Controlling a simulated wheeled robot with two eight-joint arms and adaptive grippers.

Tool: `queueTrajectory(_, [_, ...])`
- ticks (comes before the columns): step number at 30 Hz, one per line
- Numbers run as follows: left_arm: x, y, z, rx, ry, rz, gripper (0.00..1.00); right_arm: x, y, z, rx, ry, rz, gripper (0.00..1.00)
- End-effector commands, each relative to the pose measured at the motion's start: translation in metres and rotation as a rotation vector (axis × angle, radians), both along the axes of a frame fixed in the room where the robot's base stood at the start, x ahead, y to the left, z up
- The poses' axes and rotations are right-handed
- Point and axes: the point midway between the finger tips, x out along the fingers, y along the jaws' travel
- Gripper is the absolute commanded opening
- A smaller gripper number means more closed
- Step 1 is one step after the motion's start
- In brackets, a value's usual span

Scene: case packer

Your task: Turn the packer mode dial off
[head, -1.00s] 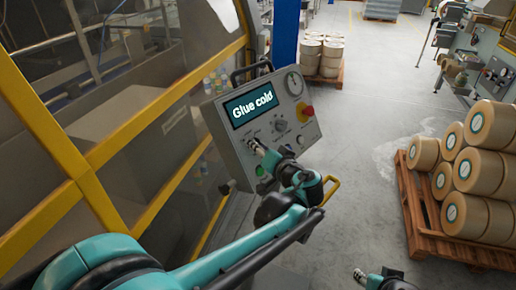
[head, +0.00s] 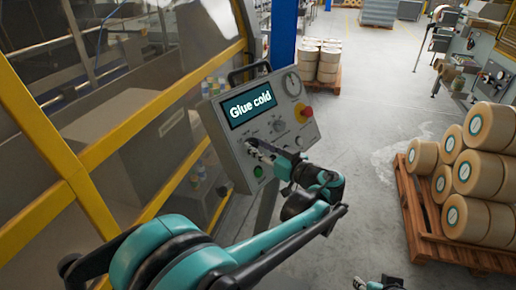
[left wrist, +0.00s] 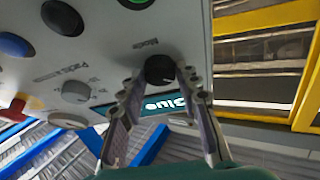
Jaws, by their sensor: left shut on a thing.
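The mode dial (left wrist: 160,70) is a black round knob under the word "Mode" on the grey control panel (left wrist: 110,45). In the left wrist view my left gripper (left wrist: 163,76) has one finger on each side of the dial and is shut on it. In the head view the left gripper (head: 252,146) is at the lower left of the panel (head: 228,153) and hides the dial. The panel's display (head: 250,108) reads "Glue cold". My right gripper (head: 378,284) shows only partly at the bottom edge, away from the panel; its finger state is unclear.
The panel also has a red stop button (head: 305,112), a gauge (head: 292,84), another knob (head: 280,126) and a green button (head: 258,171). A yellow-framed guard (head: 150,110) stands at left. A pallet with rolls (head: 465,245) is at right. The floor between is open.

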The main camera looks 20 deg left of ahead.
Motion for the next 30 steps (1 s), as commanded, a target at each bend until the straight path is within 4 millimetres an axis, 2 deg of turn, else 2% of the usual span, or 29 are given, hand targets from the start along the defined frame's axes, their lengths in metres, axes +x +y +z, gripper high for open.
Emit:
queueTrajectory(17, [-0.0004, -0.0005, -0.0028, -0.018, -0.020, 0.017, 0.04, 0.0000, 0.0000, -0.0010, 0.000, 0.000, 0.000, 0.40])
queueTrajectory(18, [-0.0003, -0.0004, -0.0027, -0.018, -0.020, 0.016, 0.43, 0.0000, 0.0000, -0.0010, 0.000, 0.000, 0.000, 0.40])
queueTrajectory(19, [-0.0003, -0.0004, -0.0025, -0.018, -0.020, 0.016, 0.51, 0.0000, 0.0000, -0.0010, 0.000, 0.000, 0.000, 0.40])
queueTrajectory(20, [-0.0003, -0.0004, -0.0024, -0.017, -0.021, 0.016, 0.54, 0.0001, 0.0000, -0.0009, 0.000, 0.000, 0.000, 0.40])
queueTrajectory(30, [-0.0013, -0.0032, -0.0008, -0.014, -0.022, 0.014, 0.54, 0.0000, 0.0000, -0.0007, 0.000, 0.000, 0.000, 0.40])
